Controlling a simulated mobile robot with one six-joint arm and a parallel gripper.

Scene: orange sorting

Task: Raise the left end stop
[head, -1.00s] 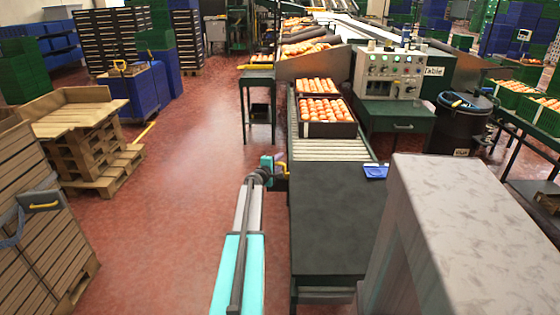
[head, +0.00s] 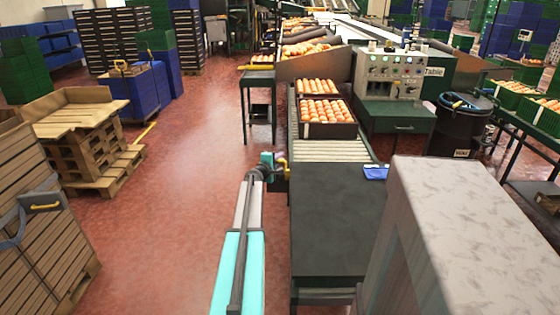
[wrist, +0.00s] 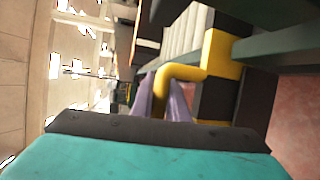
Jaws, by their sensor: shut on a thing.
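The left end stop shows in the wrist view as a black and yellow striped bar (wrist: 222,55) with a bent yellow handle (wrist: 186,72). My gripper (wrist: 160,100) is shut on the handle, with a pale finger on each side of it. In the head view my gripper (head: 279,171) is at the left edge of the conveyor, where the rollers meet the dark table. The yellow handle (head: 282,162) shows there just beyond my wrist. The rest of the stop is too small to make out in the head view.
Crates of oranges (head: 327,111) stand on the roller conveyor (head: 330,150) beyond my gripper. The dark table top (head: 330,215) is bare except for a blue item (head: 375,173) at its right edge. The red floor (head: 185,200) to the left is clear near my arm.

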